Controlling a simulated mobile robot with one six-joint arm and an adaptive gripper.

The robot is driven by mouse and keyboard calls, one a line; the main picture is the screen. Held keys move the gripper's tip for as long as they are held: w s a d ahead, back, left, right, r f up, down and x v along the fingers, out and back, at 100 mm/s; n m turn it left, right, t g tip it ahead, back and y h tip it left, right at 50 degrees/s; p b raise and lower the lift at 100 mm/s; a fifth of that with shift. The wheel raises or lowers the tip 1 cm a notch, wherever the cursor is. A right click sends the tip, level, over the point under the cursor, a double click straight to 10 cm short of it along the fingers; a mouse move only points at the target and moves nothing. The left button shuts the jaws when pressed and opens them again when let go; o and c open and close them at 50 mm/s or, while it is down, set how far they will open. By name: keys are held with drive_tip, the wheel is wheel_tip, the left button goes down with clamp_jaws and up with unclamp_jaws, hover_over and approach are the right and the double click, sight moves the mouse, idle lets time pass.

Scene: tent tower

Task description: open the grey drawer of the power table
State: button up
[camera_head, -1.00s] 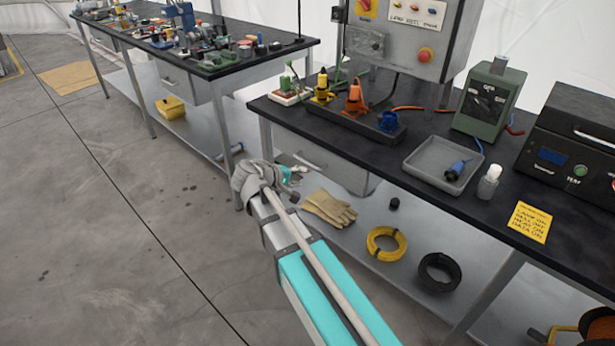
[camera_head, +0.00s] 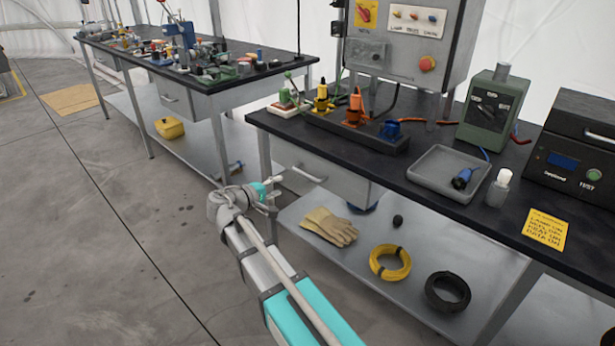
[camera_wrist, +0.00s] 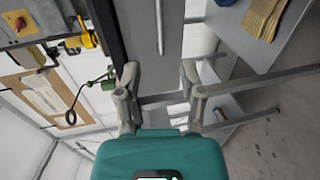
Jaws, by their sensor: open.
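The power table (camera_head: 420,205) has a black top, and its grey drawer (camera_head: 338,183) hangs under the left part. The drawer looks shut, with a pale bar handle (camera_head: 309,173) across its front. My gripper (camera_head: 277,190) is open and empty, just left of and a little below the handle in the head view. In the wrist view the drawer front (camera_wrist: 183,28) and handle (camera_wrist: 160,27) lie ahead of my gripper (camera_wrist: 160,75), with the handle roughly in line with the gap between the fingers. The handle is apart from the fingertips.
The lower shelf bears work gloves (camera_head: 330,227), a yellow cable coil (camera_head: 390,263) and a black coil (camera_head: 447,291). A table leg (camera_head: 264,150) stands close to my gripper. Another workbench (camera_head: 200,95) is at the back left.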

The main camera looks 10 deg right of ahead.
sight(307, 175)
drive_tip(key=shift+w+d, duration=0.1)
drive_tip(key=shift+b+x, duration=1.4)
drive_tip(key=shift+x, duration=5.4)
clamp_jaws()
